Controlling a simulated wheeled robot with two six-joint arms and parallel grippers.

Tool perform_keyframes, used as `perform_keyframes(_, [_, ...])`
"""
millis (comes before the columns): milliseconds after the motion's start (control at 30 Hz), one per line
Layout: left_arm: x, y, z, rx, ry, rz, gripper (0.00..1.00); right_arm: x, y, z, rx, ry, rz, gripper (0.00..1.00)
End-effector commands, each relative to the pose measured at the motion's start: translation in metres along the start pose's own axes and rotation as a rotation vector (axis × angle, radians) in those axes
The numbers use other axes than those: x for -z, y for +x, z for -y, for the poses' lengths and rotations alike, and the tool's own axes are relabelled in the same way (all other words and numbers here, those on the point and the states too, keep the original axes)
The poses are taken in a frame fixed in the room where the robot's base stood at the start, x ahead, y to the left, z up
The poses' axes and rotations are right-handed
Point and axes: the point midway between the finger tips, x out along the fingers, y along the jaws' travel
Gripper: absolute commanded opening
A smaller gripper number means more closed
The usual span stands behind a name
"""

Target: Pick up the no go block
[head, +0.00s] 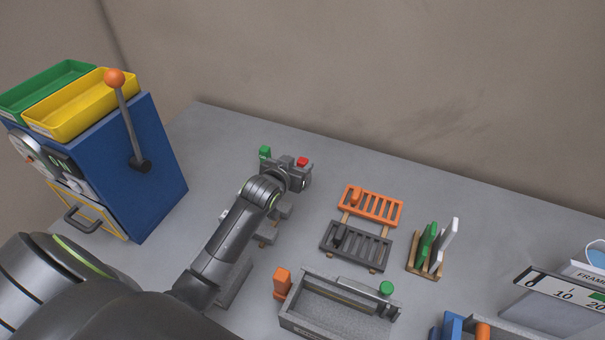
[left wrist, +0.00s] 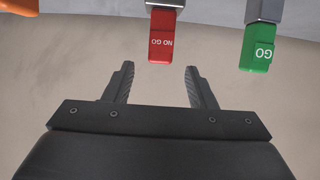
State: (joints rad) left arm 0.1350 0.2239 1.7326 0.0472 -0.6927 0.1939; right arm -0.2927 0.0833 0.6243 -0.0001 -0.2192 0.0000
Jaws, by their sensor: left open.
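The red no go block (left wrist: 160,45) hangs from a grey metal piece at the top middle of the left wrist view, its NO GO lettering upside down. In the head view the red block (head: 302,161) shows just beyond my left gripper (head: 293,172). In the left wrist view my left gripper (left wrist: 158,72) is open and empty, and the red block's end lies in line with the gap between its fingers. A green GO block (left wrist: 258,47) is to the right there; in the head view the green block (head: 265,152) is left of the gripper. My right gripper is not in view.
An orange rack (head: 398,207) and a dark rack (head: 378,251) stand right of my left arm. A grey tray (head: 340,311) is in front. A blue machine (head: 160,165) with a lever stands at the left. The back of the table (head: 400,165) is clear.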

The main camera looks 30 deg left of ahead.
Motion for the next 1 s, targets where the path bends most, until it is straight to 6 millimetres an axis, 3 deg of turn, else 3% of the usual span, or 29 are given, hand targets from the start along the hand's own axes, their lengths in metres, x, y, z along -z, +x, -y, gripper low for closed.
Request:
perform_keyframes(333, [0.001, 0.017, 0.000, 0.000, 0.000, 0.000, 0.51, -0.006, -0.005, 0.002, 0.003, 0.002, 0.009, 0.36])
perform_keyframes(700, [-0.003, 0.054, -0.001, 0.000, 0.000, 0.001, 0.51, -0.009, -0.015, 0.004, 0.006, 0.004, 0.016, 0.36])
perform_keyframes(1000, [-0.003, 0.061, -0.001, 0.000, 0.000, 0.000, 0.51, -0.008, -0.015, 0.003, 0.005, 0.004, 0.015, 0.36])
